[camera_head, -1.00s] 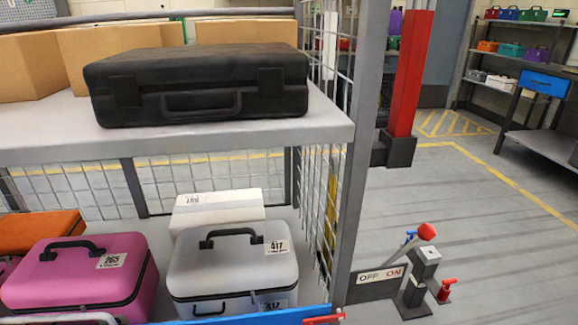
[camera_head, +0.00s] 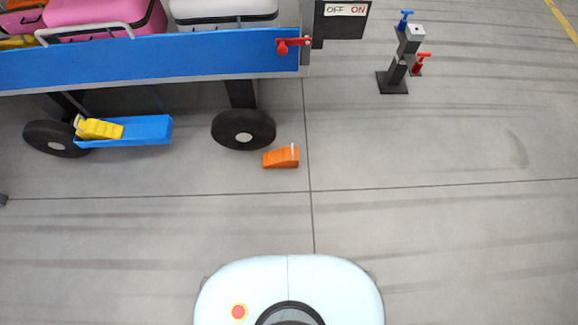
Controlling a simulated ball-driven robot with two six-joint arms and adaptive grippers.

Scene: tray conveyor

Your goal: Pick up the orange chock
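The orange chock (camera_head: 281,157) lies on the grey floor, a little to the right of and in front of the cart's right wheel (camera_head: 243,130). It is a small wedge with a stepped slope and a pale piece at its upper right end. It stands apart from the wheel, with nothing on top of it. Neither of my grippers is in view.
The cart has a blue front panel (camera_head: 150,60) with a red latch (camera_head: 290,45). A yellow chock (camera_head: 100,129) sits on a blue holder (camera_head: 150,130) by the left wheel (camera_head: 55,138). A dark post (camera_head: 398,68) stands at upper right. The floor is clear between my base and the chock.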

